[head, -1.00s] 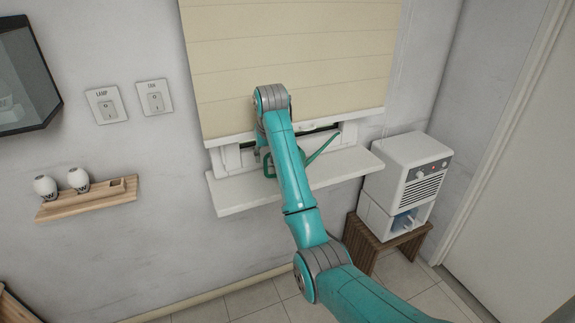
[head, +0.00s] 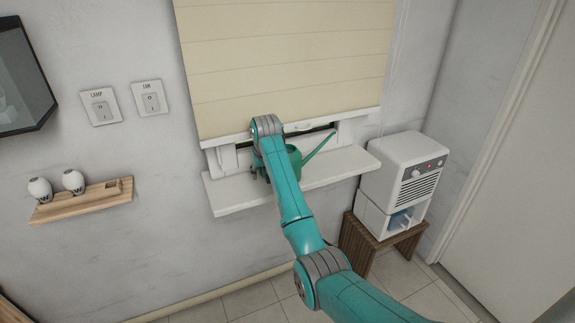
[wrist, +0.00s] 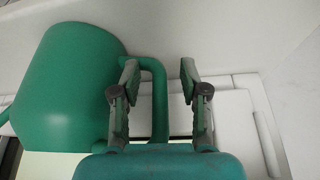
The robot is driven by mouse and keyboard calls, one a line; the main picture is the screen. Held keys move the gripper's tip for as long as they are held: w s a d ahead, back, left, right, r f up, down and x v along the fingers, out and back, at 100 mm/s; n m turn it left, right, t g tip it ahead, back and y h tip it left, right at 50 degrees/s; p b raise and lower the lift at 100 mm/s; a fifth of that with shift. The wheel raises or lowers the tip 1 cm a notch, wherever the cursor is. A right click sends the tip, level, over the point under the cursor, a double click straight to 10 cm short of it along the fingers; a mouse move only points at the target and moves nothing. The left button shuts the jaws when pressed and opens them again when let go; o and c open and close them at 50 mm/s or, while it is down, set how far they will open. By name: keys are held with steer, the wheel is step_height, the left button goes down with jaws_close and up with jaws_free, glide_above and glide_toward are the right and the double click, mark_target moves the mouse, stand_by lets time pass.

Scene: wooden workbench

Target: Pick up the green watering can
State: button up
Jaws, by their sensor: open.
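The green watering can (head: 294,157) stands on the white window sill, its spout rising to the right. My arm hides much of it in the head view. In the wrist view the can's body (wrist: 68,85) fills the left side, and its curved handle (wrist: 160,100) comes off toward the right. My gripper (wrist: 160,68) is open, with one finger on each side of the handle in the picture. The left finger is near the can's body. I cannot tell whether either finger touches the handle.
The white sill (head: 335,172) lies under a lowered cream blind (head: 285,65). A white appliance (head: 405,170) on a wooden stool (head: 362,243) stands to the right. A small wooden shelf (head: 85,203) with two white pots is at left, below two wall switches (head: 125,102).

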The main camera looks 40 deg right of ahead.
jaws_close()
steer(key=shift+r, duration=0.1)
steer(key=shift+r, duration=0.1)
stand_by(0.3)
